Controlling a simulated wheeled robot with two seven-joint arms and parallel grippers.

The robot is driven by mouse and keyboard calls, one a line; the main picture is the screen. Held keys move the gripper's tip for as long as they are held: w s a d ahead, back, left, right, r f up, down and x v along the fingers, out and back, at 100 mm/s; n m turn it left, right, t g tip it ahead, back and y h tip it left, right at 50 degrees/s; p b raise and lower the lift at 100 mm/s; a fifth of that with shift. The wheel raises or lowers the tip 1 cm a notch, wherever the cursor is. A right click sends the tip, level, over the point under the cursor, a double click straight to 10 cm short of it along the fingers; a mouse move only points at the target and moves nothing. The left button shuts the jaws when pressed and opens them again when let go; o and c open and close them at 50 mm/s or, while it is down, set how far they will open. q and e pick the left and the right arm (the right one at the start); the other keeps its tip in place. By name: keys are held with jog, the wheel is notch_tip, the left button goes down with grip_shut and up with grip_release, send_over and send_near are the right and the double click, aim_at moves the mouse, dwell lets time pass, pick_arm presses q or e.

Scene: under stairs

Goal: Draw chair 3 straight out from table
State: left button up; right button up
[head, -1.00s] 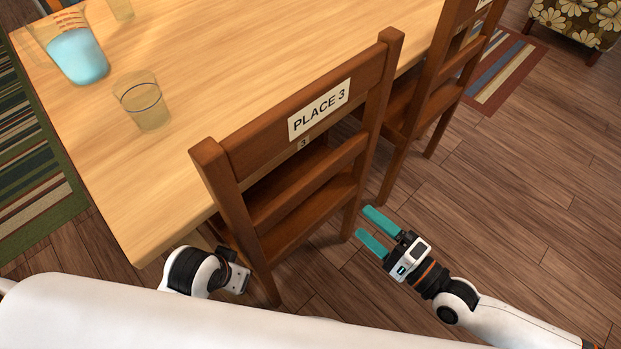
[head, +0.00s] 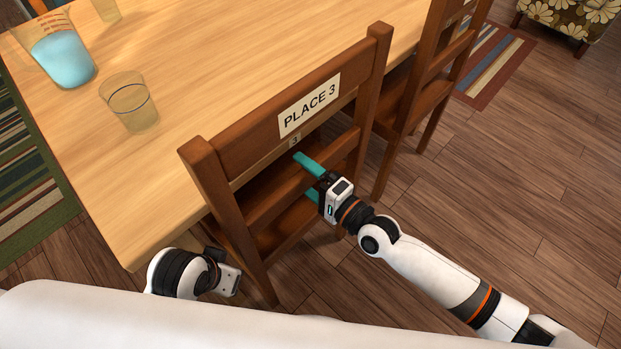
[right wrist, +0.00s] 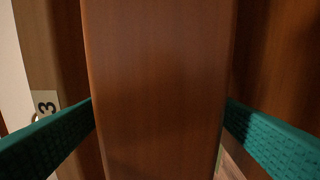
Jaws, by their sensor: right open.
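Chair 3 (head: 233,151) is brown wood with a "PLACE 3" label on its top rail, its back facing me and its seat side at the table (head: 170,150). My right gripper (head: 304,175) is open at the right part of the chair's middle back slat, one teal finger above the slat and one below. In the right wrist view the brown slat (right wrist: 155,90) stands between the two spread fingers. My left gripper (head: 228,278) is low beside the chair's left side, near the table corner; its fingers cannot be made out.
A second brown chair (head: 438,70) stands to the right at the same table edge. A jug of blue liquid (head: 66,60) and a glass (head: 130,105) stand on the table. The wooden floor (head: 500,200) at right is open.

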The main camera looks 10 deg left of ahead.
grip_shut()
dwell(0.5)
jog(key=shift+r, duration=0.1)
